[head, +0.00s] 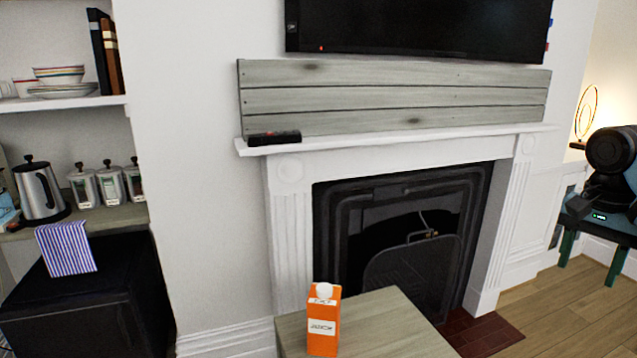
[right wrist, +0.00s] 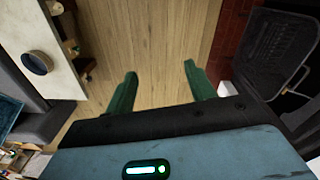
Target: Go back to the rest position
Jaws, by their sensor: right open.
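My right gripper (head: 587,273) is at the right edge of the head view, with its green fingers pointing down over the wooden floor. The fingers are spread apart with nothing between them. In the right wrist view the open fingers (right wrist: 159,70) also show, with bare floor behind them. My left gripper is not in the head view.
An orange carton (head: 323,320) stands upright on a wooden table (head: 390,330) at the bottom centre. Behind it is a white fireplace (head: 290,215). A black cabinet (head: 85,310) stands at left. The wooden floor (head: 560,310) at right is clear.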

